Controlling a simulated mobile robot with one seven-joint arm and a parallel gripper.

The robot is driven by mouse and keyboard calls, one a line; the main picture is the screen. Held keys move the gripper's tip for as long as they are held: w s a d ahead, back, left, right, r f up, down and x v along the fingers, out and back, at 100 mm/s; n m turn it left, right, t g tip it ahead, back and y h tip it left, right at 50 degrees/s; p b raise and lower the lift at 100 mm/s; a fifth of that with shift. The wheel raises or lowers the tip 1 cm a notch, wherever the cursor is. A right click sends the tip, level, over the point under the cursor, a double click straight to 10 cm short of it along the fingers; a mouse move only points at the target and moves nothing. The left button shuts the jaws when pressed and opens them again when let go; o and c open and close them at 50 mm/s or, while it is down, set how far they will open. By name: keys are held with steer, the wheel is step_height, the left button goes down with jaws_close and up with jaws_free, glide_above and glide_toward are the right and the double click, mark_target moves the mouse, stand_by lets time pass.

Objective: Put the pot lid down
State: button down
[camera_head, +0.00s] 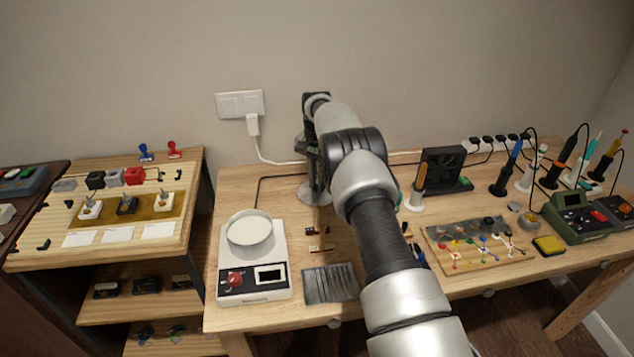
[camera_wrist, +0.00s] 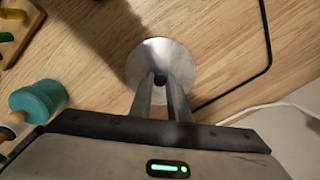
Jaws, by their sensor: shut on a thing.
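The pot lid (camera_wrist: 172,58) is a round grey metal disc with a small dark knob, seen below my gripper in the wrist view. In the head view the lid (camera_head: 314,195) shows under my gripper (camera_head: 312,165), over the back left part of the table. My gripper (camera_wrist: 160,88) is shut on the lid's knob. I cannot tell whether the lid touches the wood or hangs just above it. A round pot (camera_head: 250,232) with a pale inside stands uncovered on a white hot plate (camera_head: 253,292) to the left.
The wooden table (camera_head: 285,215) has bare wood around the lid. A dark cable (camera_wrist: 235,85) runs beside it. A teal-topped item (camera_wrist: 37,100) is near my gripper. A grey ribbed mat (camera_head: 330,284) lies in front; soldering tools and a circuit board (camera_head: 475,245) are to the right.

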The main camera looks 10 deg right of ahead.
steer(key=shift+f, duration=0.1)
steer(key=c, duration=1.7)
jaws_free()
steer(key=shift+o, duration=0.2)
